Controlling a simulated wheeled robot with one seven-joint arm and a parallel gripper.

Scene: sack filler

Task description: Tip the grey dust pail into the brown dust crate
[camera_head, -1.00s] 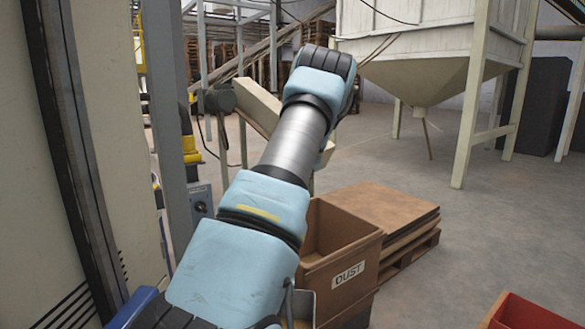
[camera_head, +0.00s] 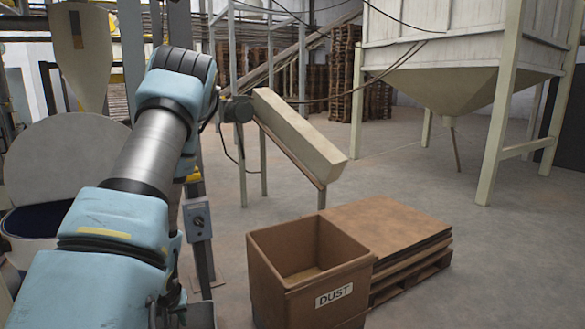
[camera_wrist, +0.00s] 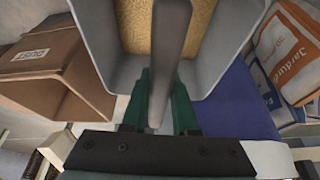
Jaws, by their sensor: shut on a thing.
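The brown dust crate (camera_head: 335,296), labelled DUST, stands open on the floor at bottom centre in the head view. It also shows at the left of the wrist view (camera_wrist: 62,88). The grey dust pail (camera_wrist: 105,28) fills the top of the wrist view, with tan dust (camera_wrist: 138,25) inside. My gripper (camera_wrist: 161,100) has its green fingers shut on the pail's handle (camera_wrist: 172,40). The pail is apart from the crate, to its right in the wrist view. In the head view my arm hides the gripper.
Stacked brown boards on a pallet (camera_head: 390,236) adjoin the crate. A sloping chute (camera_head: 300,135) and a post with a control box (camera_head: 197,220) stand behind. Printed sacks (camera_wrist: 290,50) and a blue surface (camera_wrist: 243,100) lie at right in the wrist view. Floor right of the pallet is clear.

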